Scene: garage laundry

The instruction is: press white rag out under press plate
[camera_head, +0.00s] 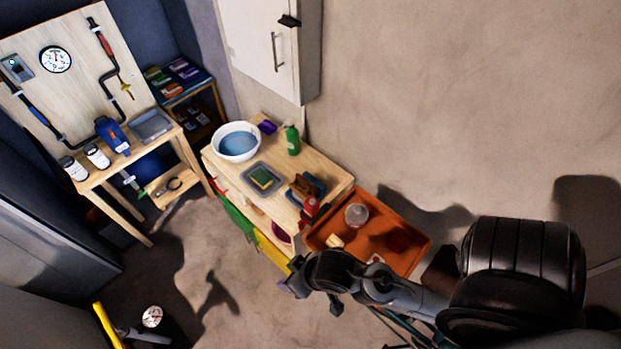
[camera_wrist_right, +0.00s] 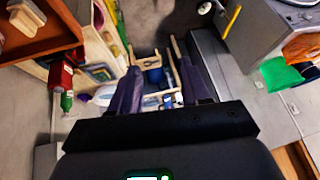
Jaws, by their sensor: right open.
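I cannot make out a white rag in either view. A red and brown device (camera_head: 306,190), possibly the press, stands at the right end of the wooden bench (camera_head: 225,165) by a blue tray; its plate is not clear. A red body, likely the same device, shows at the left of the right wrist view (camera_wrist_right: 62,80). My right gripper (camera_head: 290,286) is near the bench's front right corner, beside the orange tray. In the right wrist view its two dark fingers (camera_wrist_right: 158,88) are spread apart with nothing held. My left gripper is not in view.
A white basin of blue water (camera_head: 237,141), a green bottle (camera_head: 292,139) and a grey tray with a sponge (camera_head: 262,179) sit on the bench. The orange tray (camera_head: 412,262) holds a clear round container (camera_head: 356,214) and a beige block (camera_head: 335,241). Floor left of the bench is partly clear.

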